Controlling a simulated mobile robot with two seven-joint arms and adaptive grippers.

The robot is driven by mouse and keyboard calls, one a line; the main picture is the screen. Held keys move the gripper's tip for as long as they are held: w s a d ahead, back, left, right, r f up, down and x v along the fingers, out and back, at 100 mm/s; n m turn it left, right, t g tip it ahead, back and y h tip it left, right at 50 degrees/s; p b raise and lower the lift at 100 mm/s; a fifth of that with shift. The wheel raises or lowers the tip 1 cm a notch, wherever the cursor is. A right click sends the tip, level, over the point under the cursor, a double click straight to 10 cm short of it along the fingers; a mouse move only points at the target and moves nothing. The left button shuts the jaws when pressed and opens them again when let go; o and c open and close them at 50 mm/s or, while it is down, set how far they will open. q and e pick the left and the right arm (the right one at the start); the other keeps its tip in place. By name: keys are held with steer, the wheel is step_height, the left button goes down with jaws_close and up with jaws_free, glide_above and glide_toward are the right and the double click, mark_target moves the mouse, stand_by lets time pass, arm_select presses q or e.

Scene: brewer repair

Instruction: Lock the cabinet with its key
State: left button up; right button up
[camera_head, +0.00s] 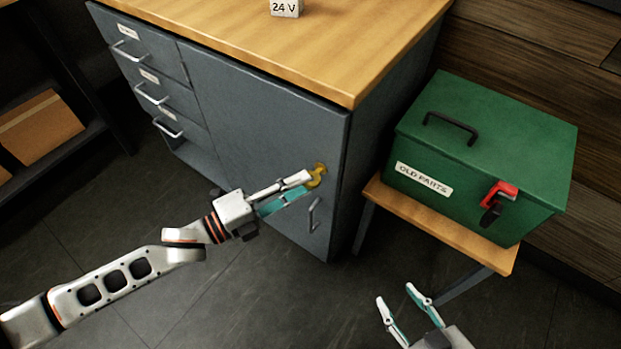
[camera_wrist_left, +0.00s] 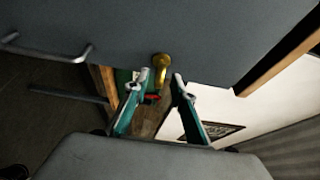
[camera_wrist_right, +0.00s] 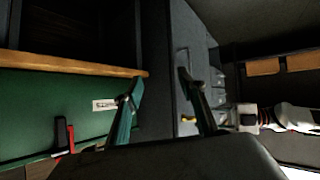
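The grey cabinet (camera_head: 265,130) stands under a wooden top, its door closed or nearly so. A brass key (camera_head: 319,171) is at the lock near the door's right edge, above the door handle (camera_head: 314,214). My left gripper (camera_head: 308,181) is at the key. In the left wrist view, the key (camera_wrist_left: 160,64) shows between and just beyond its two parted fingertips (camera_wrist_left: 162,78), with no clear contact. How far the key is in the lock is hidden. My right gripper (camera_head: 398,300) is open and empty, low in front of the green box.
A green box (camera_head: 490,130) labelled "OLD PARTS", with a red latch (camera_head: 500,190), stands on a low wooden bench (camera_head: 440,220) right of the cabinet. A 24 V block (camera_head: 286,8) sits on the cabinet top. A cardboard box (camera_head: 40,127) is on a left shelf. The floor in front is clear.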

mark_target(318, 174)
arm_select(q)
steer(key=shift+x, duration=1.65)
jaws_close()
